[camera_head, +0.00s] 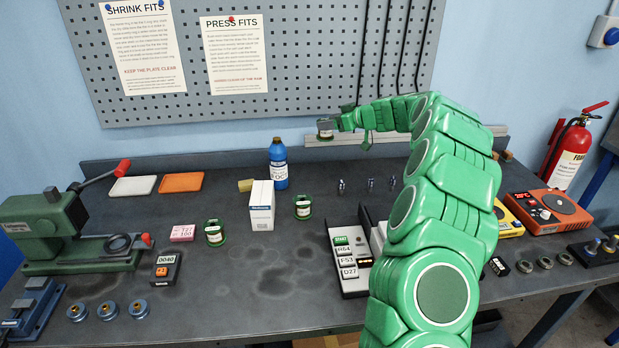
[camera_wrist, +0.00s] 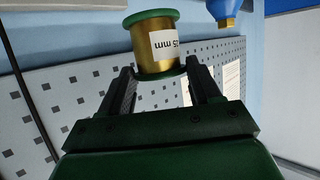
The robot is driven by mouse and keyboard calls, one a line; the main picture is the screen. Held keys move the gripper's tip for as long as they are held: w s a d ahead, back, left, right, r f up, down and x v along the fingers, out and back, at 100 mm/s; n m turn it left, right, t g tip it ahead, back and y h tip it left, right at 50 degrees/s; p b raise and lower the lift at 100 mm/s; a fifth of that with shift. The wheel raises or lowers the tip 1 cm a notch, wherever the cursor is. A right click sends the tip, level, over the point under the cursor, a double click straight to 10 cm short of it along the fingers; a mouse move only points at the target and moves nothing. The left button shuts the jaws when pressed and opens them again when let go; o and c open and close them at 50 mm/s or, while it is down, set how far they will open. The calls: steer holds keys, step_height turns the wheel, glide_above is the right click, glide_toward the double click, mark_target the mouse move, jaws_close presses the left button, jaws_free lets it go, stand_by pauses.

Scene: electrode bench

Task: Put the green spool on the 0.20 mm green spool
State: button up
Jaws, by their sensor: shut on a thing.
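My gripper (camera_head: 339,124) is raised above the back of the bench, in front of the pegboard. It is shut on a green spool (camera_head: 325,134). Two more green spools stand upright on the bench: one by the pink block (camera_head: 214,233) and one right of the white box (camera_head: 303,207). Their labels are too small to read.
A white box (camera_head: 262,206) and blue bottle (camera_head: 278,165) stand between the two spools, the bottle farther back. A pink block (camera_head: 184,233) and green press (camera_head: 60,230) are at left. A label tray (camera_head: 352,283) lies right of centre. The front middle is clear.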

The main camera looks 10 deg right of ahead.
steer(key=s+d+f+m+t+h, duration=0.15)
steer(key=s+d, duration=0.25)
steer(key=s, duration=0.9)
steer(key=s+a+r+n+g+y, duration=0.1)
steer(key=s+a+r, duration=0.1)
steer(key=s+a, duration=0.55)
steer(key=s+a+r+n+y, duration=0.1)
steer(key=s+a, duration=0.4)
steer(key=s, duration=0.5)
glide_above(308, 202)
steer(key=shift+m+g+h, duration=0.25)
steer(key=shift+f, duration=5.05)
steer(key=shift+s+f, duration=0.1)
steer(key=shift+f, duration=1.25)
steer(key=shift+f, duration=0.1)
